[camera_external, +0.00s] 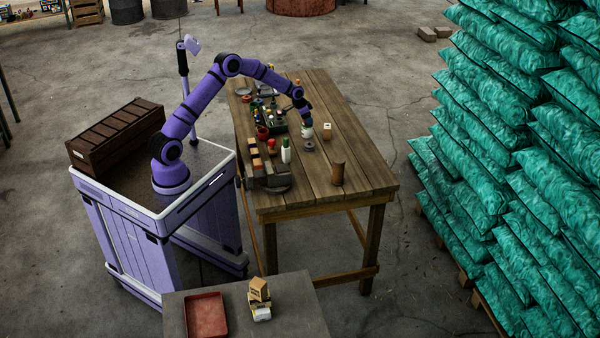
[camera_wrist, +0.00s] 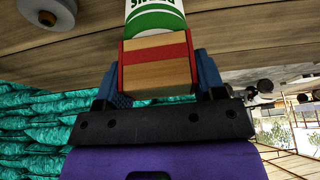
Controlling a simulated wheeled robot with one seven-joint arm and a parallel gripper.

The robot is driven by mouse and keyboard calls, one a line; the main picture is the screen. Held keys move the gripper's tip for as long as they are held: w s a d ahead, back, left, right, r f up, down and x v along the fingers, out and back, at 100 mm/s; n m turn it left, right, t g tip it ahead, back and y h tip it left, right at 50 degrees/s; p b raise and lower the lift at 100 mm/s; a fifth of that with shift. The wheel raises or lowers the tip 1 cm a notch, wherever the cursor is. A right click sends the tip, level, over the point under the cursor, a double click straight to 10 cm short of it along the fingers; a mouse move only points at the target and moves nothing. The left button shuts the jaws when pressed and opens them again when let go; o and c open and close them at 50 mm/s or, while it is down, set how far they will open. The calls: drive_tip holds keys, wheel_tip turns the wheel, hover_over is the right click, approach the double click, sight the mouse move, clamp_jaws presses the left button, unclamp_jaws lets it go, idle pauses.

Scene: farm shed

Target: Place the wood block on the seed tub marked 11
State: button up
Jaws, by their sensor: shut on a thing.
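In the wrist view my gripper (camera_wrist: 158,82) is shut on a wood block (camera_wrist: 158,75) with a red band, gripped between two blue fingers. A white and green container with lettering (camera_wrist: 155,14) shows just beyond the block; I cannot tell whether they touch. In the external view my gripper (camera_external: 306,119) is low over the workbench, just above a small white tub (camera_external: 308,132). The held block is too small to make out there. I cannot read the number 11 on any container.
The wooden workbench (camera_external: 355,150) holds a pale cube (camera_external: 327,130), a grey disc (camera_external: 309,146), a white bottle with a green cap (camera_external: 286,150) and a brown cylinder (camera_external: 338,172). Several small items crowd its left side. Its right side is mostly clear. Teal sacks (camera_external: 500,150) are stacked at right.

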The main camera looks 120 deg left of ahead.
drive_tip(key=o, duration=0.9)
drive_tip(key=v, duration=1.2)
drive_tip(key=shift+r, duration=0.1)
